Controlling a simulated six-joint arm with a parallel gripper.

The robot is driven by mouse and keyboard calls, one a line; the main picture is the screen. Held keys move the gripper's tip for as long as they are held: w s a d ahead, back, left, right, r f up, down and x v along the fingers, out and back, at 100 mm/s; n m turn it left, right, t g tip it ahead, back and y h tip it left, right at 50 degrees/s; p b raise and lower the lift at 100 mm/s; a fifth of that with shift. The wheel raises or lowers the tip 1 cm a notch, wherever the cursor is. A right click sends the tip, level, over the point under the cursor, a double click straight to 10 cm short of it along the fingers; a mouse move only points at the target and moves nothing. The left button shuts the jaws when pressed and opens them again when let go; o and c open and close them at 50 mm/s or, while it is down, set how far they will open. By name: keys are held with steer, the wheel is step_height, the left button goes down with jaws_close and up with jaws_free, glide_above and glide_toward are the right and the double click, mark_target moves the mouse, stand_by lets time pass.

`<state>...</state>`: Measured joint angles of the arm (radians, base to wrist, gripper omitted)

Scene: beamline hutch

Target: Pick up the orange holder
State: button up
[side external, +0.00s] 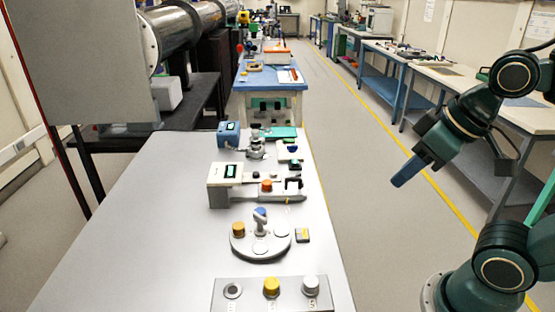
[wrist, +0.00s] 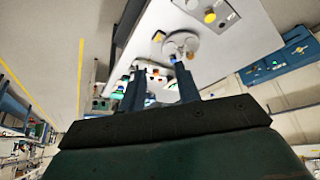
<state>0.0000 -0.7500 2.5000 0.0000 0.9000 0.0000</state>
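A small orange holder (side external: 267,185) stands on the grey-white instrument in the middle of the table, seen in the side external view. Amber holders also show: one on the round plate (side external: 238,229) and one in the front tray (side external: 271,286). My gripper (side external: 399,181) is in the air right of the table, over the aisle and well apart from the holder. In the wrist view my gripper (wrist: 159,72) has its two blue fingers spread with nothing held between them.
The white table (side external: 130,210) has clear room on its left. The round grey plate (side external: 262,248) carries a blue-topped post. The tray (side external: 232,306) stands at the front edge, with a small yellow-and-black box (side external: 302,235) behind it. A blue device (side external: 228,134) stands farther back.

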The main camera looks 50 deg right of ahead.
steer(key=o, duration=0.4)
steer(key=w+d+r+n+g, duration=0.15)
steer(key=w+n, duration=0.25)
steer(key=w, duration=0.7)
steer(key=w+d+r+n+g, duration=0.1)
steer(key=w+r+n, duration=0.3)
steer(key=w, duration=0.7)
steer(key=w+d+f+n+g, duration=0.3)
steer(key=w+f+n, duration=0.7)
steer(key=w+f, duration=0.7)
steer(key=w+d, duration=0.2)
steer(key=shift+w, duration=0.35)
